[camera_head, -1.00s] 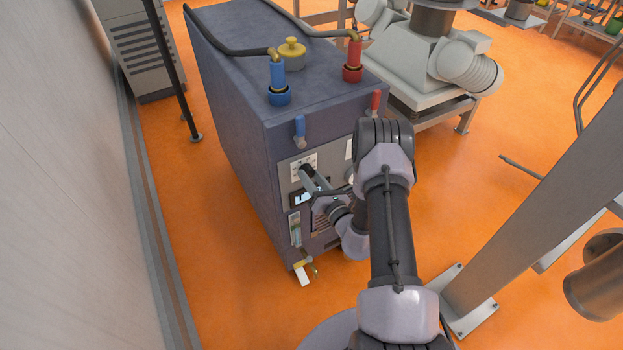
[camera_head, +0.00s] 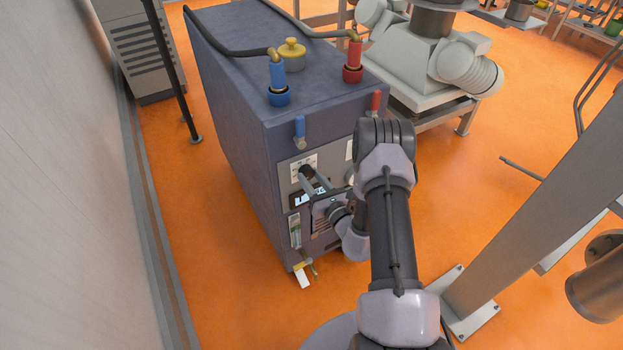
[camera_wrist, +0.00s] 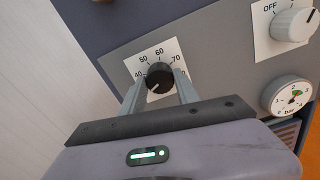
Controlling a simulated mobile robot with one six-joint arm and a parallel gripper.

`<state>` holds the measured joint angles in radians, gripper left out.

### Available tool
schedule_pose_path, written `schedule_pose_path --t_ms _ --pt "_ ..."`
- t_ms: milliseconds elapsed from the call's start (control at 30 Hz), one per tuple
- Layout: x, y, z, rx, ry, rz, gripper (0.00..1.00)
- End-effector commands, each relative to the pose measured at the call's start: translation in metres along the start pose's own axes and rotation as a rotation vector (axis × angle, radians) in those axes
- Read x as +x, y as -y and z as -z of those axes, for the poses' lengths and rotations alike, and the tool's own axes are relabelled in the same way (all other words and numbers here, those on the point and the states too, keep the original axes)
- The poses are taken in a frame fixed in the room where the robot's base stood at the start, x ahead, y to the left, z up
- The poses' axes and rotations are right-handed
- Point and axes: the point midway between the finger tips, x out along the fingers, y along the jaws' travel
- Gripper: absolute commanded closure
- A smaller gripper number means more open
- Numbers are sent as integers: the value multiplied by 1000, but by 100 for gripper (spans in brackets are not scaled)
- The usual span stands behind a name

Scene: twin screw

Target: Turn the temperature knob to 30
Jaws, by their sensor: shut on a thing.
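The temperature knob (camera_wrist: 159,75) is black and round, with a light pointer line. It sits on a white dial plate (camera_wrist: 141,62) marked 40, 50, 60 and 70, with more marks hidden by my fingers. The pointer line seems to aim to the lower left, below the 40 mark; the exact value cannot be read. My gripper (camera_wrist: 159,84) has one finger on each side of the knob and is shut on it. In the head view my gripper (camera_head: 308,178) reaches the front panel of the dark blue unit (camera_head: 230,125), with the knob mostly hidden.
A white OFF switch knob (camera_wrist: 295,24) and a pressure gauge (camera_wrist: 290,96) lie right of the dial. A blue handle (camera_head: 299,128) and a red handle (camera_head: 375,102) stick out above the panel. A grey post (camera_head: 540,200) stands at the right.

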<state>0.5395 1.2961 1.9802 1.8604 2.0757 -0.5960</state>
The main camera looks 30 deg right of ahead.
Motion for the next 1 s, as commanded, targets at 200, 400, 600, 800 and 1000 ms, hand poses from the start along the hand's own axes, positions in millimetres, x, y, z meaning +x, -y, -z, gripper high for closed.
schedule_pose_path --t_ms 200,400,600,800,1000 --pt "0 0 0 0 -1 1 45" --pt "0 0 0 0 0 0 41" --pt "-6 0 0 0 -1 1 41" --pt "-57 1 -2 6 -4 6 41" --pt "-123 1 -3 8 -2 9 41"
